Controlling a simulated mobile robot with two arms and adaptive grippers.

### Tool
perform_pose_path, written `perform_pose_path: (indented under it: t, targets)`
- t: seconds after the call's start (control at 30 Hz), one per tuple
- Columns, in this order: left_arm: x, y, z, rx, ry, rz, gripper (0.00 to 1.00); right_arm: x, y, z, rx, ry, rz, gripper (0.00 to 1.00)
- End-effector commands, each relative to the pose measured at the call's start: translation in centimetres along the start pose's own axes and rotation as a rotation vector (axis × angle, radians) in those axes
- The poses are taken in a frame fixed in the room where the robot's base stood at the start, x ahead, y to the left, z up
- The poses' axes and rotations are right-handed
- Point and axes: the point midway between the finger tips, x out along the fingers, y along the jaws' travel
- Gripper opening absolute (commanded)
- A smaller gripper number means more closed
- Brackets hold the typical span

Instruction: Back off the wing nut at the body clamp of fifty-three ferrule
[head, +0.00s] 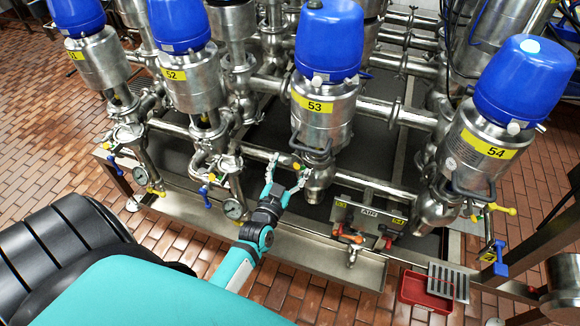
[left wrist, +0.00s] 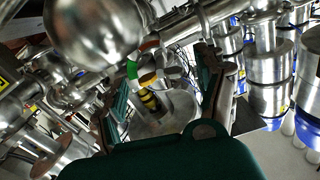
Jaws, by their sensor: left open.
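The valve with the yellow 53 label (head: 313,104) and blue cap (head: 329,38) stands right of centre in the head view. Its steel body narrows to a clamp area (head: 313,152) near the lower pipes. My left gripper (head: 287,168) is open just in front of and slightly left of this lower body, fingers pointing up towards it. In the left wrist view its two teal fingers (left wrist: 163,85) are spread. Between them show a green and yellow-black fitting (left wrist: 148,98) and steel parts. I cannot make out the wing nut clearly in either view. My right gripper is not in view.
Valves labelled 51, 52 (head: 175,75) and 54 (head: 489,146) stand either side, joined by steel pipes. An AIR panel (head: 368,212) with orange and red handles is right of my gripper. A red tray (head: 412,290) lies at lower right. Brick floor is open at the left.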

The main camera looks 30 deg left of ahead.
Motion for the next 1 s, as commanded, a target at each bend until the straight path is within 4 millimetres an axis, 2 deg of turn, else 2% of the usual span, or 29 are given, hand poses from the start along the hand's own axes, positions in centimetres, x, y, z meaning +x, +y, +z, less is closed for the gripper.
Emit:
perform_pose_path:
  t: [0.1,0.37,0.9,1.0]
  targets:
    - [0.60,-0.02,0.01,0.000,0.000,0.000,0.72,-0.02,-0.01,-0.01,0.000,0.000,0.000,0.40]
    - [0.67,-0.02,0.02,0.000,-0.001,0.000,0.72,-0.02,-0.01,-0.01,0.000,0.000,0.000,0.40]
    - [0.67,-0.34,-0.04,0.001,0.002,-0.006,0.03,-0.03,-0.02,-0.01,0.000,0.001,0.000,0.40]
    - [0.69,-0.46,-0.07,0.002,0.003,-0.008,0.00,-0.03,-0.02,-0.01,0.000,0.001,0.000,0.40]
